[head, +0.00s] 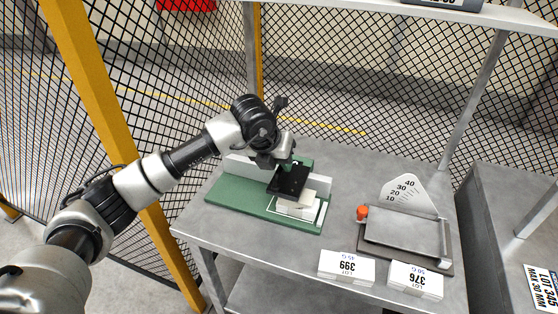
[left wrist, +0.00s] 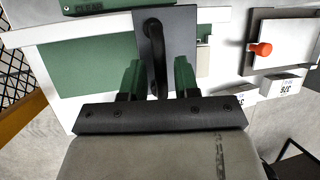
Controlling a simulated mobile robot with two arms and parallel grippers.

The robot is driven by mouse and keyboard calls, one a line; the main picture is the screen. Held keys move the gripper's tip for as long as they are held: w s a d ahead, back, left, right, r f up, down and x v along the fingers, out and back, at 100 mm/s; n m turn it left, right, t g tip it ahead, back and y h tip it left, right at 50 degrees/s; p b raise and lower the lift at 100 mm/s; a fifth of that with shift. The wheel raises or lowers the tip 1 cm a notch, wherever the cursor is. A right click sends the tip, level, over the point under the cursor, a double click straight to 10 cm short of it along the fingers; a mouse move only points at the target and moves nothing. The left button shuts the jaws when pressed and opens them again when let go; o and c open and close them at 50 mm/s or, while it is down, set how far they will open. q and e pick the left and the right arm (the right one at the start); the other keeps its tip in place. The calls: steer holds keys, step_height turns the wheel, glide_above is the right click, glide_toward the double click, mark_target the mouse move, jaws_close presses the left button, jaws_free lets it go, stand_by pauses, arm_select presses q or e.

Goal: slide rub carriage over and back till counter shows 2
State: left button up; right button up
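The rub tester has a green base (head: 235,200) on the grey table, with a white rail behind it. Its black carriage (head: 289,181) sits toward the right part of the base; in the left wrist view the carriage plate (left wrist: 181,45) carries a dark bar handle (left wrist: 154,50). My left gripper (head: 272,160) is over the carriage. In the left wrist view its green-tipped fingers (left wrist: 158,78) stand on either side of the handle, with a gap visible on the right. A green box (left wrist: 100,5) with partly cut-off lettering is at the top edge; no counter digits are readable. My right gripper is out of view.
A tilting-plate device (head: 400,228) with an orange knob (head: 362,212) and a number scale stands to the right. White blocks marked 399 (head: 346,268) and 376 (head: 415,280) lie at the table's front. Yellow post (head: 85,80) and mesh fence stand behind and left.

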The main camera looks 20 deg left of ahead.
arm_select(q)
jaws_close()
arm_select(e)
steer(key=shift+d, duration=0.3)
arm_select(q)
steer(key=shift+a, duration=0.45)
steer(key=a+b, duration=0.3)
steer(key=a, duration=1.1)
steer(key=shift+w+a+r, duration=0.15)
steer(key=shift+w+a, duration=0.1)
steer(key=shift+w, duration=0.05)
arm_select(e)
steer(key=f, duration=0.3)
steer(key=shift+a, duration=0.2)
arm_select(q)
steer(key=shift+c, duration=0.3)
jaws_free()
steer(key=o, duration=0.3)
steer(key=shift+a, duration=0.15)
